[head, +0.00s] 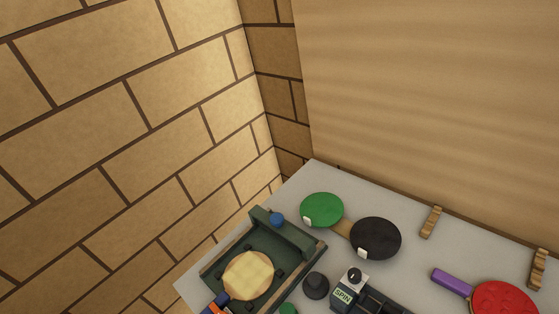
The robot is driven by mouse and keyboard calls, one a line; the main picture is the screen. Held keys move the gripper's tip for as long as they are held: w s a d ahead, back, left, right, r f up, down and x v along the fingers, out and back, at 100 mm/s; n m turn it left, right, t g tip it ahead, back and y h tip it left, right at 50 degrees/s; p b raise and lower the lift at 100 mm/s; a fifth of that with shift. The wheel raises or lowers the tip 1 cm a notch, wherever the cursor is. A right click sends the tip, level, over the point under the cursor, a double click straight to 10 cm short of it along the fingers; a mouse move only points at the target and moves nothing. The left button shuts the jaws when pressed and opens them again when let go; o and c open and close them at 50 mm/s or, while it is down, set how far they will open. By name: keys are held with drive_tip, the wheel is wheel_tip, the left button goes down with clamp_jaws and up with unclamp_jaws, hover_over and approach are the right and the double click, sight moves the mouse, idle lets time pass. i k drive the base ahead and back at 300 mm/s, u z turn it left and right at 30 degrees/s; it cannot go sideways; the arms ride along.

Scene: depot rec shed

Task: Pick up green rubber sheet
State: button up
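A round green sheet (321,209) with a small white tab at its lower left edge lies near the back corner of a grey tabletop (305,181). It looks like the green rubber sheet. A similar black round sheet (376,239) with a white tab lies just to its right. A tan wooden piece (345,229) shows between the two, partly hidden by the black sheet. My gripper is not in view.
A dark green tray (299,235) holding a pale round piece (248,276) and a blue knob (277,220) stands left of the sheets. A "SPIN" device (344,295), a black knob (316,285), a red paddle (503,299) and wooden blocks (431,222) (537,269) are nearby. Walls stand behind and left.

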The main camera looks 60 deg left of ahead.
sight(319, 210)
drive_tip(key=z, duration=0.65)
drive_tip(key=i, duration=0.25)
drive_tip(key=u, duration=2.55)
